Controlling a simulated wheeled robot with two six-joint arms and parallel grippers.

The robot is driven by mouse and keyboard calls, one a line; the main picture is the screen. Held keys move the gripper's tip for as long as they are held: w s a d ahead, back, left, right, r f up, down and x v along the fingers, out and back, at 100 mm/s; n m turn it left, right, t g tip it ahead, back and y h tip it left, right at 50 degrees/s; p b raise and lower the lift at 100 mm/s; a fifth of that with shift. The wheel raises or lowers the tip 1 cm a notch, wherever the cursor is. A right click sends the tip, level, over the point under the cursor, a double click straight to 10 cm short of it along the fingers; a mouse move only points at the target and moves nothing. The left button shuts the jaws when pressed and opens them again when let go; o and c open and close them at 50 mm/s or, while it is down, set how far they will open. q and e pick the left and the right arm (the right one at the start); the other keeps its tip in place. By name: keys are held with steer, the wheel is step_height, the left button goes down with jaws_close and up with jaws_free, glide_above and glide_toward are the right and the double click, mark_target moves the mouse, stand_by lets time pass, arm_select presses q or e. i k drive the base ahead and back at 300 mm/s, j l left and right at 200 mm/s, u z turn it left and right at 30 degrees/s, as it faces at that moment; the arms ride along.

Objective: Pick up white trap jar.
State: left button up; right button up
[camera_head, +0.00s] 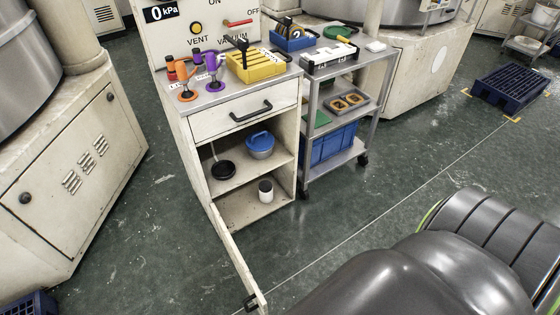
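The white trap jar (266,193), a small white jar with a dark lid, stands upright on the bottom shelf of the open cream cabinet (290,120). It is towards the right of that shelf, and nothing hides it. Neither of my grippers shows in the head view. A large dark grey arm part of mine fills the lower right, well apart from the jar.
The cabinet's door (235,258) stands open towards me, left of the opening. A blue-lidded pot (260,144) and a black round item (222,169) sit on the shelf above the jar. A grey cart (311,120) stands close on the right. Floor in front is clear.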

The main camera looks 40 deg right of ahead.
mark_target(265, 198)
steer(key=i+l, duration=0.1)
steer(key=l, duration=0.4)
steer(key=i+l, duration=0.1)
steer(key=l, duration=0.4)
steer(key=i+l, duration=0.1)
steer(key=l, duration=0.95)
steer(key=i+l, duration=0.15)
steer(key=l, duration=0.35)
